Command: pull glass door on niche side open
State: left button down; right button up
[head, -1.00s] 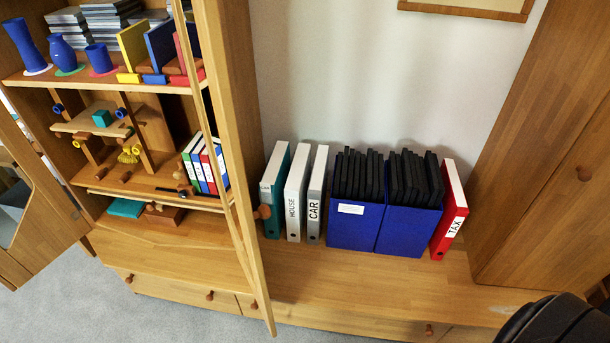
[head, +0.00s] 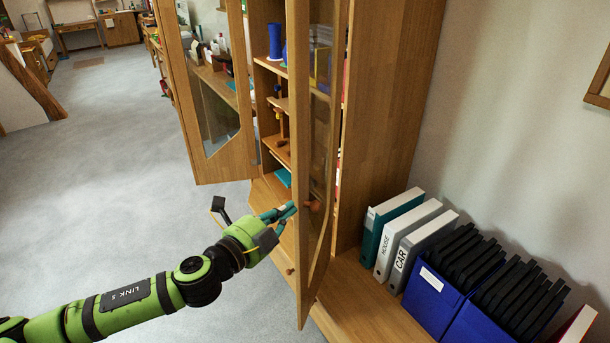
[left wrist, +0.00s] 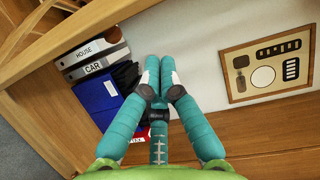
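The niche-side glass door (head: 307,120) stands ajar in the head view, its wooden frame nearly edge-on. Its round brown knob (head: 313,206) shows on the side towards the binders. My left gripper (head: 290,211) has its teal fingers close by the door's free edge, at about knob height; I cannot tell whether they touch it. In the left wrist view the fingers of the left gripper (left wrist: 160,62) are together with nothing visible between them, pointing towards the niche wall. My right gripper is not in view.
The other glass door (head: 215,90) stands wide open on the left. White and teal binders (head: 405,230) and blue boxes (head: 432,300) stand on the niche bench right of the door. A framed panel (left wrist: 265,70) hangs on the wall. Grey floor is free at left.

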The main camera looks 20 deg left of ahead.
aim_at(302, 177)
pick_arm(q)
jog(key=w+d+r+m+h+p, duration=0.1)
jog(key=w+d+r+p, duration=0.35)
jog(key=w, duration=0.35)
jog(key=a, duration=0.2)
jog(key=a+f, duration=0.1)
jog(key=a, duration=0.1)
jog(key=shift+f, duration=0.1)
jog(key=shift+w+d, duration=0.1)
jog(key=shift+d, duration=0.05)
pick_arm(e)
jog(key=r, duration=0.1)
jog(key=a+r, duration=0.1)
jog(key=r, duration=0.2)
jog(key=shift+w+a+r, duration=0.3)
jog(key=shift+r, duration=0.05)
